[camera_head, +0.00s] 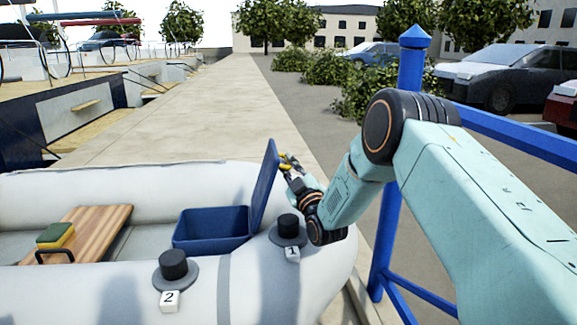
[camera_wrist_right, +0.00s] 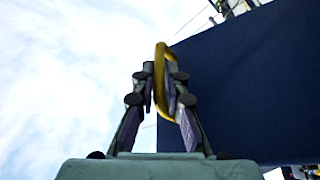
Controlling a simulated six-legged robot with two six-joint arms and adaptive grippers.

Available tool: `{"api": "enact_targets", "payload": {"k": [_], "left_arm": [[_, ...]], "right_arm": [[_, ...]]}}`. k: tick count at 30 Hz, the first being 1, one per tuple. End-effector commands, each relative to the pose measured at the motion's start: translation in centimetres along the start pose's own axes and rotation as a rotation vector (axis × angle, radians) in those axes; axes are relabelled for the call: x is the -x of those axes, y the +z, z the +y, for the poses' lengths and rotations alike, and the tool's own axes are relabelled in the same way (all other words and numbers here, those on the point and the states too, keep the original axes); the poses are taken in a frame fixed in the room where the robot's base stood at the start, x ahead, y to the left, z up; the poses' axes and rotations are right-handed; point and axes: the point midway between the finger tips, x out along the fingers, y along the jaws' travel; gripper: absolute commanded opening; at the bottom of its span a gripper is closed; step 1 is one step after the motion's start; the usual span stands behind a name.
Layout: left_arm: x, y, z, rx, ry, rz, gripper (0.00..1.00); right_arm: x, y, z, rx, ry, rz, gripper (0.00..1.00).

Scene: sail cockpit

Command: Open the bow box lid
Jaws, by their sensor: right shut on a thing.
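The blue bow box (camera_head: 213,229) sits in the bow of the grey inflatable boat. Its blue lid (camera_head: 265,185) stands raised, nearly upright, at the box's right side, and the box's inside shows. My right gripper (camera_head: 290,165) is at the lid's upper right side. In the right wrist view, my right gripper (camera_wrist_right: 160,85) is shut on a yellow handle (camera_wrist_right: 161,62) beside the dark blue lid (camera_wrist_right: 245,85). My left gripper is not in view.
The boat (camera_head: 110,185) holds a wooden board (camera_head: 92,230) with a green and yellow sponge (camera_head: 55,236). Black valve caps with tags 1 (camera_head: 288,226) and 2 (camera_head: 173,265) are on the tube. A blue post (camera_head: 410,75) and railing stand at right.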

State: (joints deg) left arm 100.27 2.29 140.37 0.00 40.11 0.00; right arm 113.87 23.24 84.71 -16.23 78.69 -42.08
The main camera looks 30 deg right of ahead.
Motion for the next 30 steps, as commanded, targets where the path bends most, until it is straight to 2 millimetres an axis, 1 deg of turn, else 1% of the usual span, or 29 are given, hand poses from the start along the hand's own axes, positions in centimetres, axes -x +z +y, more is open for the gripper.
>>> {"api": "enact_targets", "payload": {"k": [11,14,17,24,30], "left_arm": [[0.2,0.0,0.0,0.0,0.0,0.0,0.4],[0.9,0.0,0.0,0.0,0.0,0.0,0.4],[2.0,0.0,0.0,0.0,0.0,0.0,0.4],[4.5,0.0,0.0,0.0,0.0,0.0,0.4],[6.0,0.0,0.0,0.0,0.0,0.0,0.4]], "right_arm": [[-0.1,-0.2,0.1,0.002,-0.001,0.002,0.0],[-0.4,-0.8,-0.1,0.026,-0.013,0.002,0.0],[-0.8,-1.8,-0.4,0.073,-0.033,0.002,0.0],[-1.8,-4.2,-1.7,0.211,-0.092,0.0,0.0],[-2.5,-5.7,-3.0,0.317,-0.135,-0.001,0.0]]}}
